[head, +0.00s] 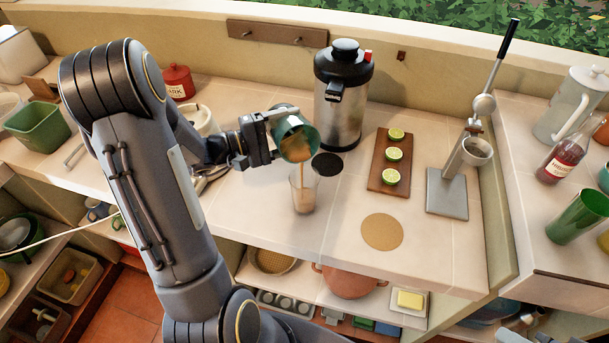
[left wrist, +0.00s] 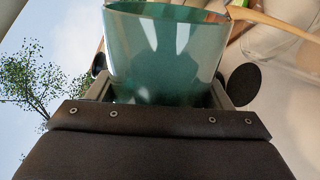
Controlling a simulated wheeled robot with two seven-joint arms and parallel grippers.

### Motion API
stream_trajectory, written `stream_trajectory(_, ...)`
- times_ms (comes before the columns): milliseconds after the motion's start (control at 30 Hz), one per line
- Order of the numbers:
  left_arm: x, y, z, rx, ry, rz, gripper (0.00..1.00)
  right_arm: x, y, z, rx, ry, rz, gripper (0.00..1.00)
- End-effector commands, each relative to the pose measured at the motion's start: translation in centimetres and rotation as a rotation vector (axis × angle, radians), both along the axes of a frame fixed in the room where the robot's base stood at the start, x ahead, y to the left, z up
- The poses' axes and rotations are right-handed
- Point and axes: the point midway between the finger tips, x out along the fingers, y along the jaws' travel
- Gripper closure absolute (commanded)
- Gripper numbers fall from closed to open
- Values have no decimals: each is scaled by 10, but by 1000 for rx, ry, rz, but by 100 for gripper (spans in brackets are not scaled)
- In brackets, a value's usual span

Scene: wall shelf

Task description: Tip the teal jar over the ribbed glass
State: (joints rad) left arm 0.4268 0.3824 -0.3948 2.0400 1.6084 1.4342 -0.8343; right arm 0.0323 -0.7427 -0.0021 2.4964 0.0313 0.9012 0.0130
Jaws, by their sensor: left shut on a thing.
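The teal jar (head: 293,134) is tilted steeply, its open mouth facing down and toward me. A tan-brown stream runs from its lip into the ribbed glass (head: 304,189), which stands upright on the counter just below and holds some brown liquid low down. My left gripper (head: 270,132) is shut on the jar and holds it above the glass. In the left wrist view the jar (left wrist: 165,55) fills the middle between the fingers, with the brown stream at the upper right. My right gripper is not clearly seen; a grey part of mine shows at the bottom right corner.
A steel vacuum jug (head: 342,100) stands close behind the jar. A black disc (head: 327,164) lies beside the glass. To the right are a board with cut limes (head: 389,160), a round cork mat (head: 382,232) and a lever press (head: 448,190). The counter's front edge is near the glass.

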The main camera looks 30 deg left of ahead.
Motion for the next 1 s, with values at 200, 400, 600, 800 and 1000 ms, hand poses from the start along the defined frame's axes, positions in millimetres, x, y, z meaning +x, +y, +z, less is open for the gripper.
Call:
stream_trajectory(200, -1, -1, 3, 13, -14, 0, 64, 0, 0, 1, 0, 0, 0, 64)
stream_trajectory(400, -2, -2, 4, 24, -23, 0, 64, 0, 0, 2, 0, 0, 0, 64)
stream_trajectory(600, -3, -3, 5, 37, -33, 0, 64, 0, 0, 3, 0, 0, 0, 64)
stream_trajectory(800, -3, -5, 6, 48, -41, -1, 64, 0, 0, 4, 0, 0, 0, 64)
stream_trajectory(1000, -4, -5, 6, 60, -52, 0, 64, 0, 0, 3, 0, 0, 0, 64)
